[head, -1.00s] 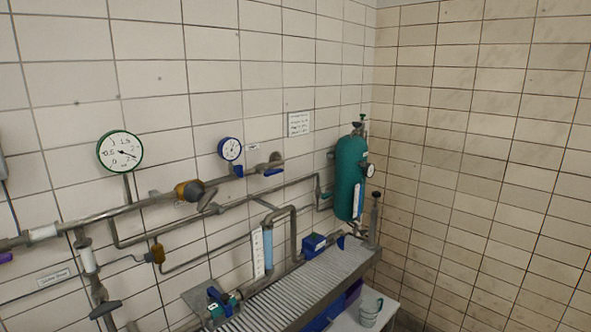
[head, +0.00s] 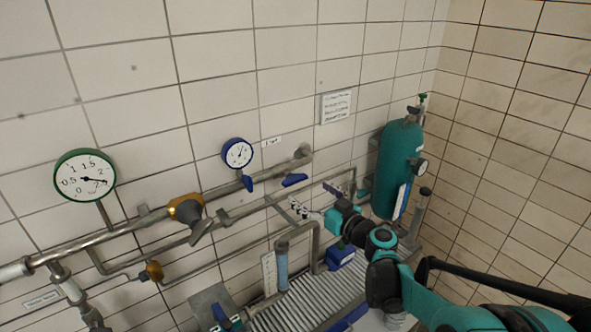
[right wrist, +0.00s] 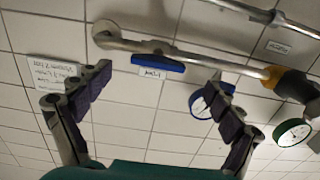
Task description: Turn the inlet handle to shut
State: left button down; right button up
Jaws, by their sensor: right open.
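The likely inlet handle (head: 294,180) is a blue lever on the upper grey pipe (head: 275,170), near the pipe's wall flange. A small label (head: 271,141) is above it, too small to read surely. My right gripper (head: 308,209) is open and empty, below the lever in the head view. In the right wrist view, which looks upside down, the blue lever (right wrist: 158,63) lies along the pipe between the two spread fingers (right wrist: 161,76). No contact shows. A second blue lever (head: 247,183) hangs under the blue-rimmed gauge (head: 237,153). My left gripper is out of view.
A green-rimmed gauge (head: 85,175) and an orange valve (head: 185,208) are on the left. A teal tank (head: 398,165) stands in the corner, behind my right arm. A lower pipe (head: 300,233) and ribbed shelf (head: 290,318) are below. The wall above the lever is mostly bare.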

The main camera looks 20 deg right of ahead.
aim_at(297, 181)
jog(key=x, duration=0.5)
jog(key=r+x, duration=0.1)
jog(key=x, duration=0.1)
jog(key=shift+w, duration=0.25)
jog(key=c, duration=1.2)
